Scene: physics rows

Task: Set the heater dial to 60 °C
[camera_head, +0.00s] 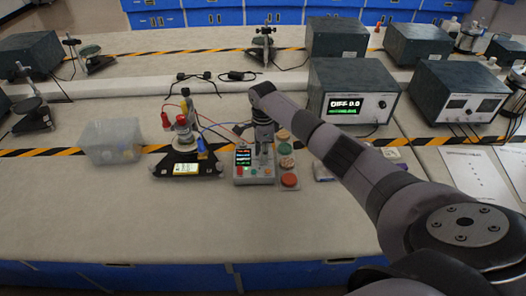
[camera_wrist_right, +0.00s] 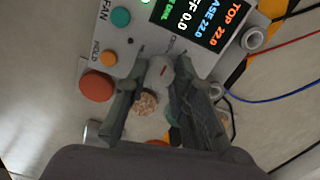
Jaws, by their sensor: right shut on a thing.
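The heater control box (camera_head: 240,180) stands on the bench in the head view, with a small dark screen and coloured buttons. In the right wrist view its screen (camera_wrist_right: 197,22) reads TOP 22.0, BASE 22.0 and DIFF 0.0. The pale round dial (camera_wrist_right: 160,70) with a small red mark sits below the screen. My right gripper (camera_wrist_right: 161,88) reaches down over the box and is shut on the dial, one finger on each side. It also shows in the head view (camera_head: 264,150). The fingers hide part of the dial and its scale. My left gripper is not in view.
A stand with a glass vessel and wires (camera_head: 185,135) is left of the box. A clear bin (camera_head: 115,140) stands further left. Round coloured pieces (camera_head: 289,181) lie close to the box's right side. A large instrument (camera_head: 375,85) shows DIFF 0.0 behind.

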